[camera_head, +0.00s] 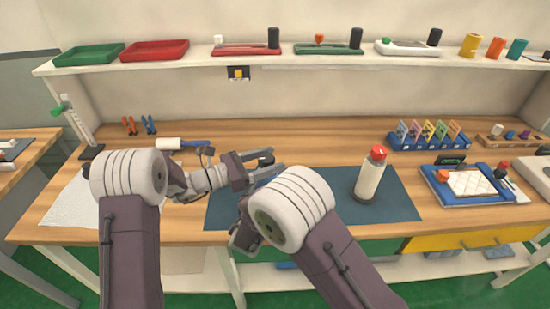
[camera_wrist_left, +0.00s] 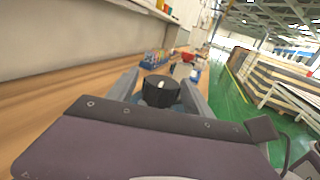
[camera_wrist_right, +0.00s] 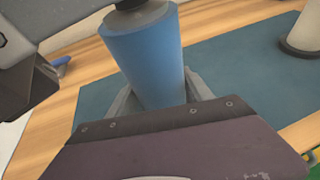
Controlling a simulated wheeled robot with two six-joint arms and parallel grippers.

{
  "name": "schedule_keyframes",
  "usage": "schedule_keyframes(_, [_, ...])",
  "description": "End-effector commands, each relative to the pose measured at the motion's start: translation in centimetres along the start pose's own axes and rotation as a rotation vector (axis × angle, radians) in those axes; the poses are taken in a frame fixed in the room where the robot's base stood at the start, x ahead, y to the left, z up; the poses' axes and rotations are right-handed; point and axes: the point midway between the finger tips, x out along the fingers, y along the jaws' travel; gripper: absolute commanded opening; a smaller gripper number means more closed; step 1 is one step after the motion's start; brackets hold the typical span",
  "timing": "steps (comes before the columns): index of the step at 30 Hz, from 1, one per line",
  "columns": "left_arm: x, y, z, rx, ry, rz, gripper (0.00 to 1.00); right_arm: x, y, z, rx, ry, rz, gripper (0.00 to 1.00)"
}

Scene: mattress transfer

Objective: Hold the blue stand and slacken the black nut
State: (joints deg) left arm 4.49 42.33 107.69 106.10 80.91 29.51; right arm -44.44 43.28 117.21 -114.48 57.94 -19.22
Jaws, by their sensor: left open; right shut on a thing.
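The blue stand (camera_wrist_right: 145,55) is a thick blue cylinder, upright between the fingers of my right gripper (camera_wrist_right: 165,95), which is shut on it. In the head view the stand is mostly hidden behind my grippers. The black nut (camera_wrist_left: 160,91) is a dark round knob with a small pale tip. It sits on top of the stand, and its lower edge shows in the right wrist view (camera_wrist_right: 133,6). My left gripper (camera_head: 272,163) is open, with one finger on each side of the nut. In the left wrist view, I cannot tell whether the fingers touch it.
A dark blue mat (camera_head: 400,198) lies under the work area. A white bottle with a red top (camera_head: 370,176) stands on it to the right. A blue-framed tray (camera_head: 467,187) and a blue rack (camera_head: 430,140) are farther right. A shelf with trays (camera_head: 205,62) runs along the back.

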Motion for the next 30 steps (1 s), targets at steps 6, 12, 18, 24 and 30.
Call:
schedule_keyframes(6, [1.8,0.0,0.0,0.000,0.001,0.000,0.59,0.0,0.1,0.2,0.002,-0.005,0.001,0.00])
schedule_keyframes(12, [1.9,0.0,0.0,0.000,0.000,0.001,0.59,0.0,0.1,0.2,0.002,-0.005,0.001,0.00])
schedule_keyframes(18, [1.9,0.0,0.0,0.001,0.000,0.001,0.12,0.0,0.1,0.2,0.002,-0.005,0.001,0.00])
schedule_keyframes(24, [1.9,0.1,0.1,0.000,-0.003,0.033,0.00,0.0,0.1,0.2,0.003,-0.005,0.001,0.00])
schedule_keyframes(30, [1.9,0.5,0.1,0.000,-0.003,0.238,0.00,0.0,0.1,0.2,0.002,-0.005,0.001,0.00])
